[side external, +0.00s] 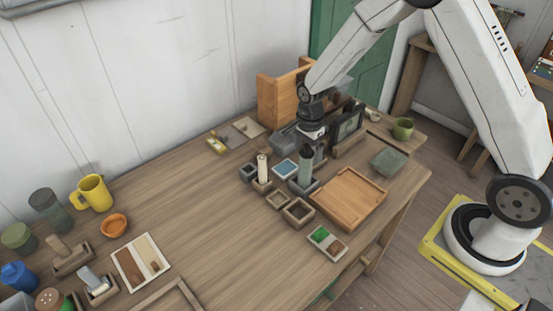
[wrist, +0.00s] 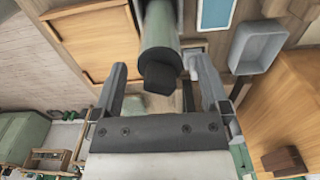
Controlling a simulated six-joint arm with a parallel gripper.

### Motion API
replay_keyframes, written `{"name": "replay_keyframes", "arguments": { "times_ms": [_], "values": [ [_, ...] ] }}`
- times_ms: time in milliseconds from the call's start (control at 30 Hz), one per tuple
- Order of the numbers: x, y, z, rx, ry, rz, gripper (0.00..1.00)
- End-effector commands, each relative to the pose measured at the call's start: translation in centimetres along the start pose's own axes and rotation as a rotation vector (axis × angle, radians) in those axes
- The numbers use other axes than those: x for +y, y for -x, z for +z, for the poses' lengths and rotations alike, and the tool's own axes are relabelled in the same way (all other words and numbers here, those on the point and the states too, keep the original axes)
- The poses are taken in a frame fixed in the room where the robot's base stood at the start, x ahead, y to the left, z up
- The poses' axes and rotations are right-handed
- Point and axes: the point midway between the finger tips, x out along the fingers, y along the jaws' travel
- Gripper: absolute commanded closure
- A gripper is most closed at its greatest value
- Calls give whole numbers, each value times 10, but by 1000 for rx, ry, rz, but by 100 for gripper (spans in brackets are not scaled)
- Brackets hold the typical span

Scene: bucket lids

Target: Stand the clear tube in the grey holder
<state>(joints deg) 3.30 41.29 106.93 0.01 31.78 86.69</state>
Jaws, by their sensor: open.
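The tube (side external: 305,167) is grey-green with a dark top and stands upright in a small grey holder (side external: 302,187) among the small boxes on the table. Whether its wall is see-through, I cannot tell. My gripper (side external: 312,142) is over the top of the tube, pointing down. In the wrist view the tube (wrist: 158,25) comes up between the fingers of my open gripper (wrist: 160,72), its dark end towards the camera. A gap shows beside the fingers, so they do not grip it. The tube's foot is hidden inside the holder.
A wooden tray (side external: 348,199) lies just right of the tube. A cream bottle (side external: 262,168), a blue-topped box (side external: 285,169) and empty small boxes (side external: 298,211) crowd the left and front. A framed panel (side external: 348,122) stands behind. The table's middle left is clear.

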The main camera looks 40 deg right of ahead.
Motion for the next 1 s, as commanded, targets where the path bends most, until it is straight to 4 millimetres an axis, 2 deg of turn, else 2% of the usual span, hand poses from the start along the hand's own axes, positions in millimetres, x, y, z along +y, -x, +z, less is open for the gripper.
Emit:
{"name": "replay_keyframes", "arguments": {
  "times_ms": [1000],
  "values": [
    [0,63,0,0,0,-1,4]
  ]
}}
